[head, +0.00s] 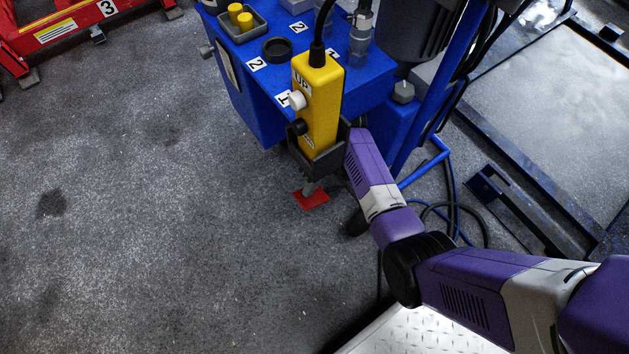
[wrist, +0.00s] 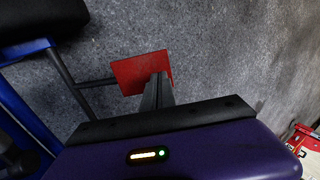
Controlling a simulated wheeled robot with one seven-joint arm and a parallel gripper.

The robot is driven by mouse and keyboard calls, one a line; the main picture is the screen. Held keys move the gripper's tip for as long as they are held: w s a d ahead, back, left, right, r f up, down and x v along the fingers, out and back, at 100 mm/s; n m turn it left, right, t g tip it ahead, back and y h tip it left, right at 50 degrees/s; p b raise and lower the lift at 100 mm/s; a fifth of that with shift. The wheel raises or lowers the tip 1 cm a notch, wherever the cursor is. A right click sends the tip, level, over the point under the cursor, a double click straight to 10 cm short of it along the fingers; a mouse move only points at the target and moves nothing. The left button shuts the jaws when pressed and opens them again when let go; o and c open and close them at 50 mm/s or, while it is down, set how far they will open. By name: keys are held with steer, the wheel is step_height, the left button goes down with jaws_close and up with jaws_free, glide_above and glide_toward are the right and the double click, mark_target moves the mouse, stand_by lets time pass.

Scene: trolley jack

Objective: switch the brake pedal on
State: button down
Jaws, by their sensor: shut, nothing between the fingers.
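The brake pedal is a small red plate (head: 311,199) low over the grey floor, below the yellow hand control. It also shows in the wrist view as a red plate (wrist: 130,74) on a dark rod that runs left to a blue frame. My gripper (wrist: 160,80) is shut and empty. Its dark fingers overlap the right part of the plate in the wrist view; I cannot tell whether they touch it. In the head view most of my gripper is hidden behind the yellow control and its holder.
The yellow control (head: 319,95) with a black cable stands in a dark holder on the blue machine (head: 270,98). Blue and black hoses (head: 450,205) lie right of my arm. A red unit (head: 62,28) is at upper left. Floor on the left is clear.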

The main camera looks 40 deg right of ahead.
mark_target(300, 201)
steer(key=shift+b+x, duration=0.35)
steer(key=shift+x, duration=0.75)
steer(key=shift+a, duration=0.1)
steer(key=shift+a+p, duration=0.1)
steer(key=shift+p, duration=0.45)
steer(key=shift+a+f+h+p, duration=0.15)
steer(key=shift+a+h+p, duration=0.15)
steer(key=shift+h+p, duration=0.5)
steer(key=shift+a+f+h+p, duration=0.35)
steer(key=shift+f+h+p, duration=0.15)
steer(key=shift+h+p, duration=0.1)
steer(key=f+h, duration=0.2)
steer(key=shift+a+h+p, duration=0.3)
steer(key=shift+a, duration=0.05)
steer(key=shift+a+f, duration=0.1)
steer(key=shift+f, duration=0.3)
steer(key=shift+s+f, duration=0.1)
steer(key=shift+f, duration=0.15)
